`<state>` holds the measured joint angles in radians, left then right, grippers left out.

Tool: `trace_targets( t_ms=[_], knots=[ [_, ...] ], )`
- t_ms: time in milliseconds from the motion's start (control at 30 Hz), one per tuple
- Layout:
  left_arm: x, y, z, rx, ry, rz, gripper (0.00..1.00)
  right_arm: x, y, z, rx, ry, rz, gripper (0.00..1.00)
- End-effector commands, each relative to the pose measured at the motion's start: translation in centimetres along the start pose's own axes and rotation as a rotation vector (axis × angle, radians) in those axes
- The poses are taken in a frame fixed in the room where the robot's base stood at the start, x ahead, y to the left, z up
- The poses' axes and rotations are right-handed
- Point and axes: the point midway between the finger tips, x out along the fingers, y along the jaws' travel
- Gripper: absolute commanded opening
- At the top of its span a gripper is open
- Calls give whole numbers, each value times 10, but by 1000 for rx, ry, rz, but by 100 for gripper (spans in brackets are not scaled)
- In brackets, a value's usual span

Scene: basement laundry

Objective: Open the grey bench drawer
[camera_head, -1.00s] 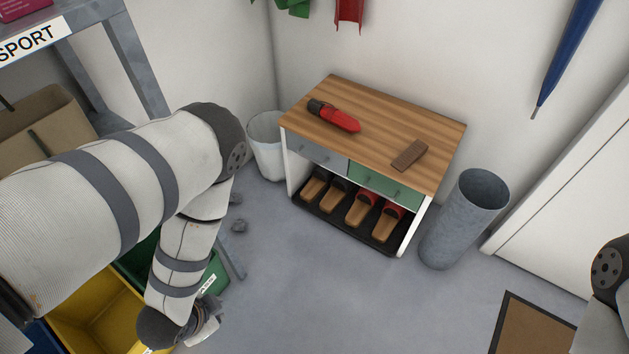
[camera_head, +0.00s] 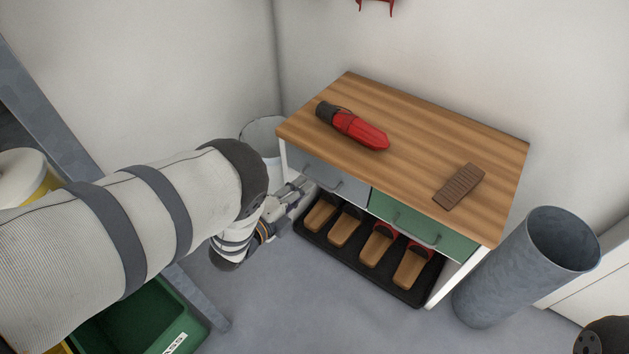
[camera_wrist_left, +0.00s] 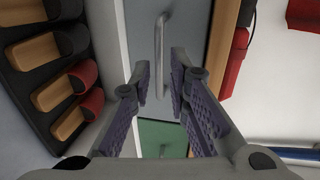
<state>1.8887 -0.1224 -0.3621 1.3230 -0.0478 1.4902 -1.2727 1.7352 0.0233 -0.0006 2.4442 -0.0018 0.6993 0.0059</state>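The grey bench drawer (camera_head: 349,185) is the left one under the wooden bench top and looks shut. Its bar handle (camera_head: 322,184) shows in the head view. In the left wrist view the grey drawer front (camera_wrist_left: 190,35) fills the upper middle, and its handle (camera_wrist_left: 161,45) runs up the picture between the fingers. My left gripper (camera_head: 300,187) is at the left end of the drawer front. In the left wrist view its fingers (camera_wrist_left: 160,75) are apart, one on each side of the handle; contact cannot be told. My right gripper is out of view.
The green drawer (camera_head: 405,217) sits right of the grey one. Slippers (camera_head: 345,230) stand on a black tray (camera_head: 372,275) below. A grey bin (camera_head: 500,285) stands right, a white bin (camera_head: 262,135) behind left.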

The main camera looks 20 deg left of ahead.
Motion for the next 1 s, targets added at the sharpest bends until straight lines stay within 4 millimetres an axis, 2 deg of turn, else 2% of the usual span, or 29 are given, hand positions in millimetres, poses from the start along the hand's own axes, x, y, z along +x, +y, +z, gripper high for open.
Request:
trace_targets(
  t_ms=[100, 300, 567, 633, 667, 1000],
  knots=[
    [28, 5, -1, -1, 2, 1, 16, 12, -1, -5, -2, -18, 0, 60],
    [51, 3, 0, -2, 0, 3, 16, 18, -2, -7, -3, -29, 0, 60],
    [53, 0, 0, -2, 0, 1, 16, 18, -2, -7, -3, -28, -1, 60],
    [53, 0, 0, -2, 0, 1, 3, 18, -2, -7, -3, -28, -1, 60],
    [53, 0, 0, -2, 0, 1, 0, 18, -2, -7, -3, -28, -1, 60],
    [48, 1, 0, -2, -1, 3, 0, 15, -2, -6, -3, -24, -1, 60]
  ],
)
